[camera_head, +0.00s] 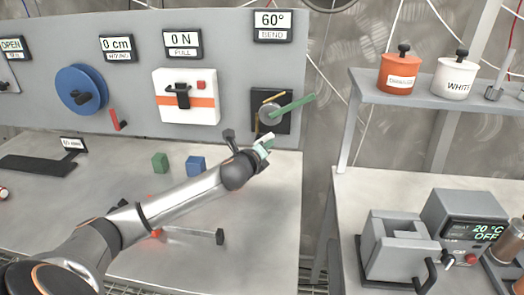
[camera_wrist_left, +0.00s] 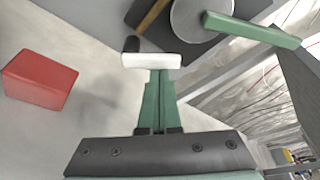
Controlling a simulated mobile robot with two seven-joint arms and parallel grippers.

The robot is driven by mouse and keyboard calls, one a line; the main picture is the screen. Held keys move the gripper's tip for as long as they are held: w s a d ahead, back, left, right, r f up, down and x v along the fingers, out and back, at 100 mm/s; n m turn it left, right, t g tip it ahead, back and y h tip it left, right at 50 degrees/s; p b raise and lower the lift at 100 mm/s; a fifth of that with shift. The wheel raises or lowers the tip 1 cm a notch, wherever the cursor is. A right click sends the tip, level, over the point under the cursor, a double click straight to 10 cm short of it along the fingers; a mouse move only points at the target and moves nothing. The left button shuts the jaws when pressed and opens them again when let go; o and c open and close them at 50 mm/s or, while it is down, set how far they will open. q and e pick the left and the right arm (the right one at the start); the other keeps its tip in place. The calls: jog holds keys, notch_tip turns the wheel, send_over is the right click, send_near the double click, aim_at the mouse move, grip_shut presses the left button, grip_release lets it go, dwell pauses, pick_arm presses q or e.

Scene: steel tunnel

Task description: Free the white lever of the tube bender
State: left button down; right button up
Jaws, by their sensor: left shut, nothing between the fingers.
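The tube bender (camera_head: 285,122) is a black plate at the right end of the grey panel, with a grey disc, a green bar and a tan bar; its disc (camera_wrist_left: 203,18) tops the left wrist view. A white bar (camera_wrist_left: 150,61), which looks like the white lever, lies below it with a dark end piece beside it. My left gripper (camera_head: 263,144) is just below the bender. Its green fingers (camera_wrist_left: 160,74) are shut and empty, with their tips right at the white bar; whether they touch it I cannot tell. My right gripper does not show.
A red block (camera_wrist_left: 40,82) lies left of my fingers in the left wrist view. A green block (camera_head: 160,163) and a blue block (camera_head: 196,166) rest on the bench behind my forearm. A grey machine (camera_head: 395,245) stands on the right bench, past a gap.

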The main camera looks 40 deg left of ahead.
pick_arm(q)
jog(key=n, duration=0.2)
jog(key=r+n+t+b, duration=0.1)
jog(key=shift+s+a+n+h, duration=0.1)
jog(key=shift+a+n+h, duration=0.2)
jog(key=shift+a+n, duration=0.1)
jog(key=shift+s+a+r+n+t+b, duration=0.2)
jog(key=shift+n+t+b, duration=0.35)
jog(key=shift+n, duration=0.45)
jog(key=shift+r, duration=0.2)
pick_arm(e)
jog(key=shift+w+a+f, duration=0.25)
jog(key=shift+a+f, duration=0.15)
pick_arm(q)
jog(key=shift+w+f, duration=0.1)
jog(key=shift+w, duration=0.05)
